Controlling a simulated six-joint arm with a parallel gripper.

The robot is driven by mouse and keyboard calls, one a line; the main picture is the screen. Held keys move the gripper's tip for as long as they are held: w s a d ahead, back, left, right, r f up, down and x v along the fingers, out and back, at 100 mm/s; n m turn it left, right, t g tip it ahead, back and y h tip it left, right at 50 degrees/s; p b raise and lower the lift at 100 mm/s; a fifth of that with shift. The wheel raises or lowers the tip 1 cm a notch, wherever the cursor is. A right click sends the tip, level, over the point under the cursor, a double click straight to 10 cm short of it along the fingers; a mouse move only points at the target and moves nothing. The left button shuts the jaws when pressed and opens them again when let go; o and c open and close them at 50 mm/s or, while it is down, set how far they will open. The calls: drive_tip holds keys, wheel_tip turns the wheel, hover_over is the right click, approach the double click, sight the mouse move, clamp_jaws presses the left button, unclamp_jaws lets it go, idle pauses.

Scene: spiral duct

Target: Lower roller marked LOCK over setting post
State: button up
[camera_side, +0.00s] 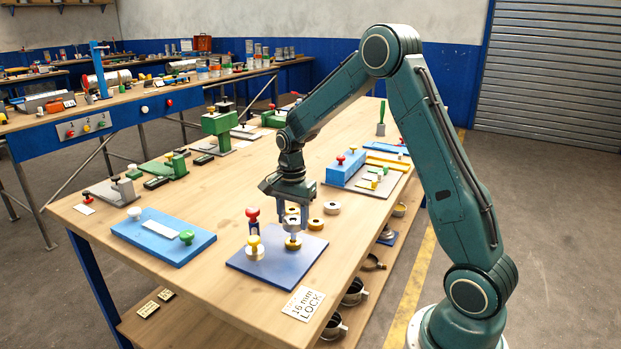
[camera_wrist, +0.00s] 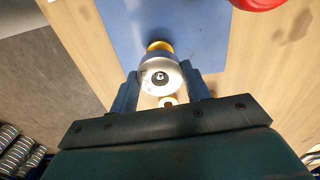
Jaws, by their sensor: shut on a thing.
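My gripper (camera_side: 291,222) points down over the back right part of a dark blue plate (camera_side: 272,266). It is shut on a roller (camera_side: 292,224), which shows in the wrist view as a silver disc (camera_wrist: 160,78) with a dark centre between the fingers. Another round metal piece with a brass-coloured top (camera_side: 293,242) sits on the plate just below the held roller. The setting post cannot be picked out clearly there, and any LOCK marking on the roller is too small to read. A yellow-topped metal piece (camera_side: 255,247) stands to the left on the plate.
A red-knobbed post (camera_side: 252,215) stands close to the left of my gripper. Loose rings (camera_side: 316,223) lie behind and to the right. A card reading "16 mm LOCK" (camera_side: 303,303) lies in front. A light blue fixture (camera_side: 163,238) lies to the left, with bare wood between.

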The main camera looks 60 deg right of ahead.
idle(0.3)
drive_tip(key=o, duration=1.8)
drive_tip(key=shift+f, duration=0.1)
drive_tip(key=shift+r, duration=4.05)
drive_tip(key=shift+a, duration=0.1)
drive_tip(key=s+a+r+n+t, duration=0.3)
drive_tip(key=s+a+r+n, duration=0.6)
drive_tip(key=s+r, duration=0.15)
drive_tip(key=s+a+n+t, duration=0.1)
drive_tip(key=s+a+n, duration=0.2)
drive_tip(key=s, duration=0.4)
drive_tip(key=s+a+n+t, duration=0.1)
drive_tip(key=s+a+n, duration=0.1)
drive_tip(key=s+n, duration=0.3)
drive_tip(key=shift+s+a+f+n+t, duration=0.2)
drive_tip(key=shift+s+a+n+t, duration=0.15)
drive_tip(key=shift+s, duration=0.5)
